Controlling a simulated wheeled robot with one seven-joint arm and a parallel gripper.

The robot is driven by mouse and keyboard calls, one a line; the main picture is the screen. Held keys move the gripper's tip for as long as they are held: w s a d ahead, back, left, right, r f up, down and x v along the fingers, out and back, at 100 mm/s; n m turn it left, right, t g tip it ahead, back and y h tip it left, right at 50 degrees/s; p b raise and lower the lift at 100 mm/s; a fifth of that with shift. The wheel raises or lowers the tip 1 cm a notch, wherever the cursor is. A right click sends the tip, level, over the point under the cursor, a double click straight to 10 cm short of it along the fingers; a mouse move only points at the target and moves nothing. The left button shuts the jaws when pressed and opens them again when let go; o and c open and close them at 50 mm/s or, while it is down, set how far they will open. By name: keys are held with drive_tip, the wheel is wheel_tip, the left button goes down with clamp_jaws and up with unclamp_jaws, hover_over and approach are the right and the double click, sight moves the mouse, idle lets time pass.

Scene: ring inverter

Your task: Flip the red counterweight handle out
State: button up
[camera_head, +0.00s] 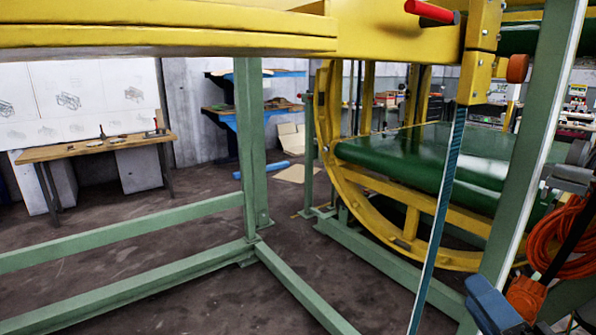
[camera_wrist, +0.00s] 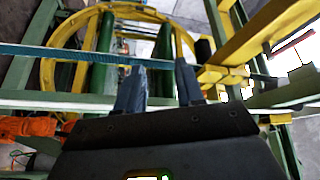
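The red counterweight handle (camera_head: 432,12) is a short red cylinder with a dark end at the top of the head view. It lies in front of the yellow beam, beside a yellow bracket (camera_head: 483,28). I cannot make out the handle in the wrist view. My gripper (camera_wrist: 158,88) shows in the wrist view with its two blue-grey fingers apart and nothing between them. A toothed teal strip (camera_wrist: 70,54) crosses behind the fingers. The handle is not between the fingers.
A large yellow ring (camera_head: 345,185) holds a green belt roller (camera_head: 430,165). Green frame posts (camera_head: 250,150) and rails stand around it. The teal strip (camera_head: 440,215) hangs from the bracket. An orange hose coil (camera_head: 570,240) is at right. A workbench (camera_head: 95,149) stands far left.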

drive_tip(key=s+f+n+g+h, duration=0.2)
drive_tip(key=s+f+n+h, duration=0.15)
drive_tip(key=s+f, duration=0.95)
drive_tip(key=s+a+n+g, duration=0.1)
drive_tip(key=s+n, duration=0.3)
drive_tip(key=s, duration=0.6)
drive_tip(key=s+a+r+n+g, duration=0.1)
drive_tip(key=s+n, duration=0.3)
drive_tip(key=s, duration=0.6)
drive_tip(key=shift+r+g+y, duration=0.3)
drive_tip(key=shift+y, duration=0.05)
